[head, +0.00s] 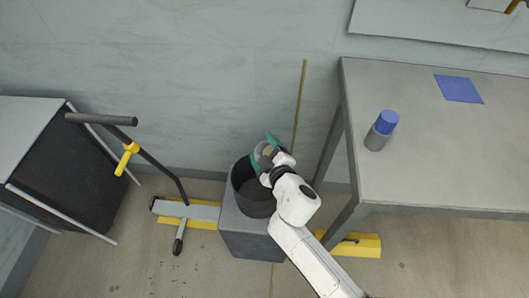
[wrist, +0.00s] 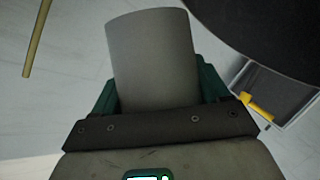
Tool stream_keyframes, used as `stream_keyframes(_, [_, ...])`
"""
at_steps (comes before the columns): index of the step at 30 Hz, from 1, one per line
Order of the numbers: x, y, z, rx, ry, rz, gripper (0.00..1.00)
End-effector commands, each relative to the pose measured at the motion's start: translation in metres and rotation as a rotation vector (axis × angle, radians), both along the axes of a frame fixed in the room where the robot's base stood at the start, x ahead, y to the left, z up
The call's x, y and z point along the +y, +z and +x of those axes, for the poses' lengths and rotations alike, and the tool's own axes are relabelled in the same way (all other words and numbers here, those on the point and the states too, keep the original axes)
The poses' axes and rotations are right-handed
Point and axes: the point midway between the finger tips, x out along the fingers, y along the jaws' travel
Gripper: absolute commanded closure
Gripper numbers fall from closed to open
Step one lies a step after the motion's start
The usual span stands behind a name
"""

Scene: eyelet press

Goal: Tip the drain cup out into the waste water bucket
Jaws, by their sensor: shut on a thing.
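The drain cup, a plain grey cylinder (wrist: 153,62), sits between the teal fingers of my gripper (wrist: 155,85) in the wrist view. In the head view the gripper (head: 264,152) is shut on the small pale cup (head: 258,153) at the back rim of the dark waste water bucket (head: 241,193). The cup looks tilted, but its exact angle and contents are hard to tell. The bucket stands on a grey block, partly hidden by my arm. A large dark round shape (wrist: 275,30), likely the bucket, fills the wrist view's upper right.
The grey block (head: 250,240) carries the bucket. A workbench (head: 440,150) on the right holds a blue-capped bottle (head: 380,131) and a blue square (head: 459,89). A thin pole (head: 300,105) leans behind. A black-handled, yellow-fitted stand (head: 150,160) is left of the bucket.

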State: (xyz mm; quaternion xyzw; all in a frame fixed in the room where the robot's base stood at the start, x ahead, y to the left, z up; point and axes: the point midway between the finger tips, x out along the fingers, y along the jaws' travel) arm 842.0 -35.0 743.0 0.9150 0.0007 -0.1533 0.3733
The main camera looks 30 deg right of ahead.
Motion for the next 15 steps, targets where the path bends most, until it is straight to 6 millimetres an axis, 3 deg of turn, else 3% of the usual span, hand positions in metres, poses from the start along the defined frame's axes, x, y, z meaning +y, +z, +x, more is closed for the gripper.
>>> stream_keyframes(15, [0.002, 0.0028, -0.0003, -0.022, -0.001, -0.133, 0.51])
